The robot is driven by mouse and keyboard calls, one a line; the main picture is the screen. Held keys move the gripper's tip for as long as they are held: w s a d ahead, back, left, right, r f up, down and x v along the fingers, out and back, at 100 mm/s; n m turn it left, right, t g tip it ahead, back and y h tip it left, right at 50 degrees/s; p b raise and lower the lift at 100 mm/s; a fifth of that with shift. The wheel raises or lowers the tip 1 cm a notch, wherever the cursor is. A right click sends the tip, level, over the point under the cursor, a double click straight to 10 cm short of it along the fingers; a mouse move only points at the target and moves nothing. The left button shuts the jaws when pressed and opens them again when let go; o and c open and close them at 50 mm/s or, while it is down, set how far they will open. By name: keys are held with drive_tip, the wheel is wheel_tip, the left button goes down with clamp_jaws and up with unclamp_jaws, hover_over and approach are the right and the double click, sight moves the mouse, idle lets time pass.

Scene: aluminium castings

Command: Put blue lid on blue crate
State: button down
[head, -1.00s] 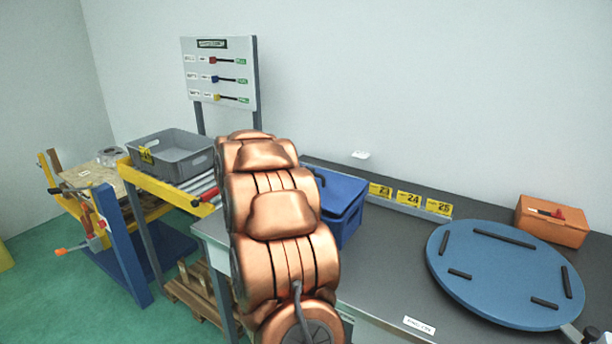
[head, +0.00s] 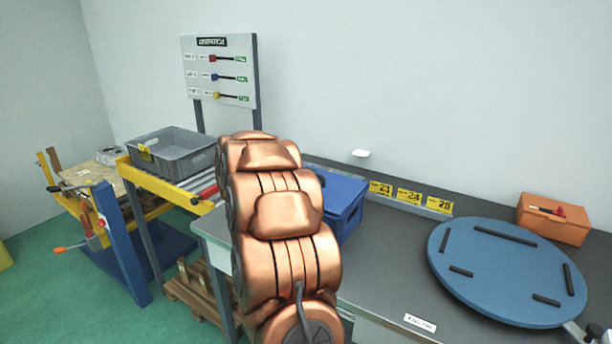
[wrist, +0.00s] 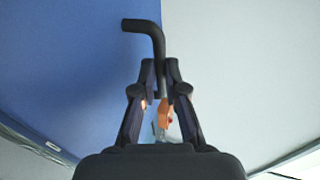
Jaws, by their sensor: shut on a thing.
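The blue crate (head: 348,217) stands on the grey bench, just right of my arm, which hides its left part. A flat blue top (head: 341,184) shows over it; I cannot tell in the head view whether the lid is fully seated. In the wrist view a broad blue surface (wrist: 65,75), seemingly the blue lid, fills the left side. A black bent handle (wrist: 151,32) reaches over its edge. My gripper (wrist: 160,66) is shut on this handle. In the head view my gripper is hidden behind my arm.
A round blue disc (head: 500,268) with black bars lies on the bench (head: 385,270) at right. An orange box (head: 553,218) is behind it. A grey tote (head: 172,155) sits on a yellow-railed roller stand at left. Bench between crate and disc is clear.

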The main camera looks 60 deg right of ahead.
drive_tip(key=shift+f+b, duration=0.35)
drive_tip(key=shift+f, duration=0.15)
drive_tip(key=c, duration=1.1)
unclamp_jaws()
drive_tip(key=shift+c, duration=0.2)
drive_tip(key=shift+a+r, duration=0.1)
drive_tip(key=shift+a, duration=0.05)
drive_tip(key=v, duration=1.1)
drive_tip(key=shift+a+r, duration=0.15)
drive_tip(key=shift+a, duration=0.2)
